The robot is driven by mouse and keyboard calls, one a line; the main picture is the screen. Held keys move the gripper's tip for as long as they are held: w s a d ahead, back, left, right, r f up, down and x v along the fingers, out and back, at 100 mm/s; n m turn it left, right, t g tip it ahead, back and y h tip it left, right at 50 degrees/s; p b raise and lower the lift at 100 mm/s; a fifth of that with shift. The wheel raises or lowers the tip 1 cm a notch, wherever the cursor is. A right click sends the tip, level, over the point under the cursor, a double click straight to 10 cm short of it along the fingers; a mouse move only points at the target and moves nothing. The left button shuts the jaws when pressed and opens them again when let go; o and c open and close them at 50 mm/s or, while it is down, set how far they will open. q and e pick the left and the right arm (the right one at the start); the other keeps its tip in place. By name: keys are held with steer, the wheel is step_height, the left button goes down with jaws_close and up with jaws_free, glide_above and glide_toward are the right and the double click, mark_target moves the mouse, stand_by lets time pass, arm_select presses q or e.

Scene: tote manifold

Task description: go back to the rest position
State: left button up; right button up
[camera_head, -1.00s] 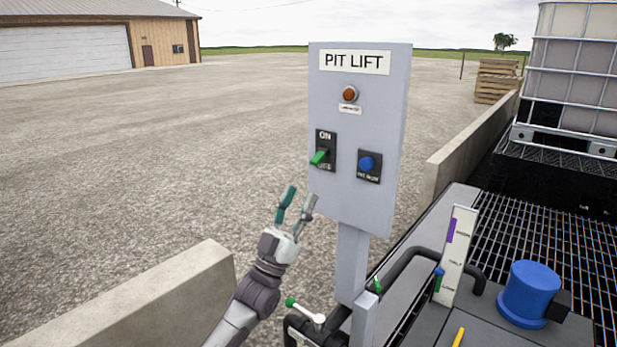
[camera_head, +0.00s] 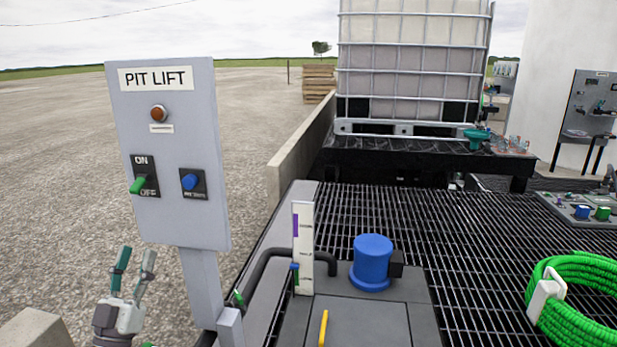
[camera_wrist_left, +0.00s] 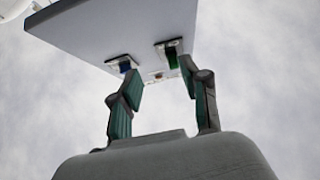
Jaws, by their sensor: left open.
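My left gripper (camera_head: 133,272) is at the lower left of the head view, fingers pointing up, open and empty. It is in front of the gravel, left of the post of the grey PIT LIFT panel (camera_head: 168,215), and apart from it. The panel carries a green ON/OFF switch (camera_head: 140,184), a blue button (camera_head: 189,181) and a red-orange lamp (camera_head: 158,112). In the left wrist view the two fingers (camera_wrist_left: 160,92) are spread, with the panel's underside (camera_wrist_left: 130,30) above them. My right gripper is not in view.
A concrete wall end (camera_head: 35,330) stands at the lower left. Right of the panel are a black pipe (camera_head: 262,265), a white gauge board (camera_head: 303,225), a blue motor-like cylinder (camera_head: 372,262) and a metal grating (camera_head: 440,225). A green hose coil (camera_head: 575,325) lies at the right.

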arm_select(q)
steer(key=s+d+f+g, duration=0.3)
steer(key=d+f+g, duration=0.3)
steer(key=f, duration=0.5)
steer(key=s+d+f+g, duration=0.3)
steer(key=d+f+g, duration=0.3)
steer(key=f, duration=0.5)
steer(key=s+d+f+g+y, duration=0.1)
steer(key=s+f+g, duration=0.25)
steer(key=s, duration=0.45)
steer(key=s+d+f+m+g, duration=0.1)
steer(key=s+d+f+g, duration=0.2)
steer(key=s, duration=0.4)
steer(key=s+f+g+y, duration=0.1)
steer(key=s+f+g, duration=0.2)
steer(key=s+g, duration=0.35)
step_height(320, 180, down, 21)
steer(key=s+p, duration=0.2)
steer(key=p, duration=0.1)
steer(key=s+a+f+p, duration=0.2)
steer(key=s+a+f, duration=0.1)
steer(key=s+f, duration=1.2)
steer(key=s, duration=0.2)
steer(key=shift+s+m+g+p, duration=0.3)
steer(key=shift+g, duration=0.1)
